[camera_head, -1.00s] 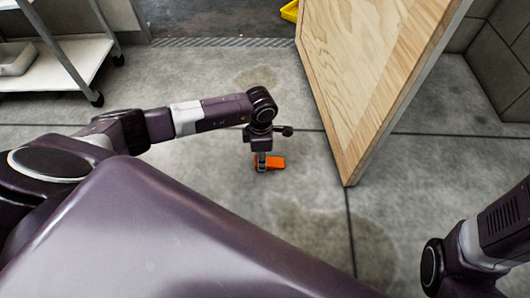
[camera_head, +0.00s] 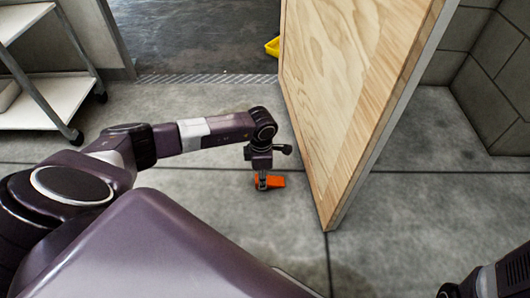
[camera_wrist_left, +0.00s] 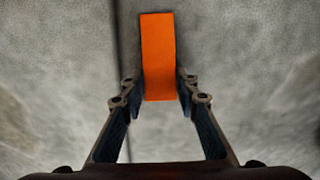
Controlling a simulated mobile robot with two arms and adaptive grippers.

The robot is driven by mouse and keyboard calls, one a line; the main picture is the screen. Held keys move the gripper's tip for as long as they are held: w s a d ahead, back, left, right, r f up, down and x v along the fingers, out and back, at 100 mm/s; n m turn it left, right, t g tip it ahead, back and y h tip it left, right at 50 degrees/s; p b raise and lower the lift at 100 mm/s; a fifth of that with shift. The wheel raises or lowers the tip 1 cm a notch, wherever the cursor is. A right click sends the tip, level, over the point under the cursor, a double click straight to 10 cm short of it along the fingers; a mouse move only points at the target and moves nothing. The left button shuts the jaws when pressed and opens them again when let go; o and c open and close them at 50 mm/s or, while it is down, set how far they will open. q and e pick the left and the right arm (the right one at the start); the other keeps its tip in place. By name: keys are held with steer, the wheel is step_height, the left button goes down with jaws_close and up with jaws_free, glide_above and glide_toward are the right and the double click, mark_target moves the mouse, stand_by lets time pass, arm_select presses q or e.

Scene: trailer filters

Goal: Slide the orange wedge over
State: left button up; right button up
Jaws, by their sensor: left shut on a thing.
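The orange wedge (camera_head: 273,181) is at floor level, just left of the open wooden door (camera_head: 345,90). My left gripper (camera_head: 262,183) points down at the wedge's left end. In the left wrist view the wedge (camera_wrist_left: 158,52) extends forward from between the two fingertips (camera_wrist_left: 160,92), which are shut on its near end. Whether the wedge touches the floor or hangs just above it, I cannot tell. A gap of floor shows between the wedge and the door. My right arm shows only at the lower right edge, and its gripper is out of view.
A doorway with a metal threshold strip (camera_head: 205,79) lies ahead, with a yellow object (camera_head: 272,47) beyond it. A white wheeled cart (camera_head: 50,102) stands at the left. A block wall (camera_head: 490,75) is on the right. The concrete floor around the wedge is clear.

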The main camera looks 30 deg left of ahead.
arm_select(q)
steer(key=shift+w, duration=1)
steer(key=o, duration=1.3)
step_height(320, 180, up, 12)
